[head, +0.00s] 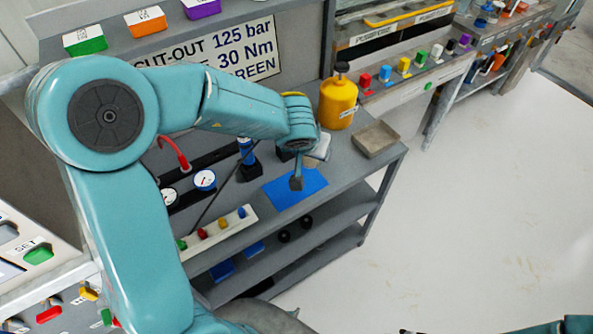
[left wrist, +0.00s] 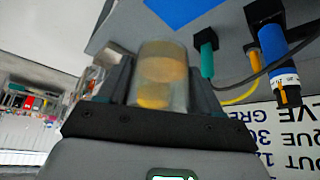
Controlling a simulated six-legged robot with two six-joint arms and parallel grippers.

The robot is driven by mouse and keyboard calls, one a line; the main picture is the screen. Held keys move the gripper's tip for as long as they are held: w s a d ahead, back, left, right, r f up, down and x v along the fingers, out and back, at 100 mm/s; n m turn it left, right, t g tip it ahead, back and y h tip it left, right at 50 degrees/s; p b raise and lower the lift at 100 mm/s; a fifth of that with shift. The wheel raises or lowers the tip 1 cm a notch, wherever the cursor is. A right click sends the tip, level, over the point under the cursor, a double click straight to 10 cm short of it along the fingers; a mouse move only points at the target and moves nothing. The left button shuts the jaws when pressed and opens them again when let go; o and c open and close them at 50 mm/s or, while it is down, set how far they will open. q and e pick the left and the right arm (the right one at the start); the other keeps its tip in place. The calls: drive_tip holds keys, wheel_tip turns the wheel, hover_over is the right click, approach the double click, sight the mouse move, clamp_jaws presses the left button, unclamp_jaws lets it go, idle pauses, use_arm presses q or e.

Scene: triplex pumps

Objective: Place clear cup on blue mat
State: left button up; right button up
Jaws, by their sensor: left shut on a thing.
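The clear cup (left wrist: 162,75) is between the fingers of my left gripper in the left wrist view. It is see-through, with an amber-brown tint inside. My left gripper (head: 298,178) is shut on it. The cup is hard to make out there behind the gripper. The mat also shows at the top of the left wrist view (left wrist: 185,8), apart from the cup.
A yellow bottle (head: 338,103) and a shallow tan tray (head: 375,139) stand right of the mat. A white strip with coloured knobs (head: 220,228) lies to its front left. A pressure gauge (head: 205,180) and a blue cylinder (head: 246,152) are to its left.

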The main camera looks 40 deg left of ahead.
use_arm(q)
drive_tip(key=a+r+n+p, duration=0.2)
drive_tip(key=a+r+p, duration=0.1)
drive_tip(key=a+r, duration=0.15)
use_arm(e)
wheel_tip(320, 180, up, 5)
use_arm(q)
drive_tip(key=shift+y, duration=0.4)
drive_tip(key=f+b, duration=0.3)
drive_tip(key=f, duration=0.2)
drive_tip(key=f+b, duration=0.4)
drive_tip(key=f, duration=0.1)
drive_tip(key=f+b, duration=0.3)
drive_tip(key=f, duration=0.2)
drive_tip(key=shift+w+a+f+b, duration=0.2)
drive_tip(key=shift+w+f+b, duration=0.15)
drive_tip(key=shift+f, duration=0.05)
wheel_tip(320, 180, down, 4)
drive_tip(key=b, duration=0.3)
drive_tip(key=shift+f, duration=0.2)
drive_tip(key=shift+r, duration=0.15)
use_arm(e)
wheel_tip(320, 180, down, 14)
drive_tip(key=shift+r, duration=0.15)
use_arm(q)
drive_tip(key=shift+s, duration=0.1)
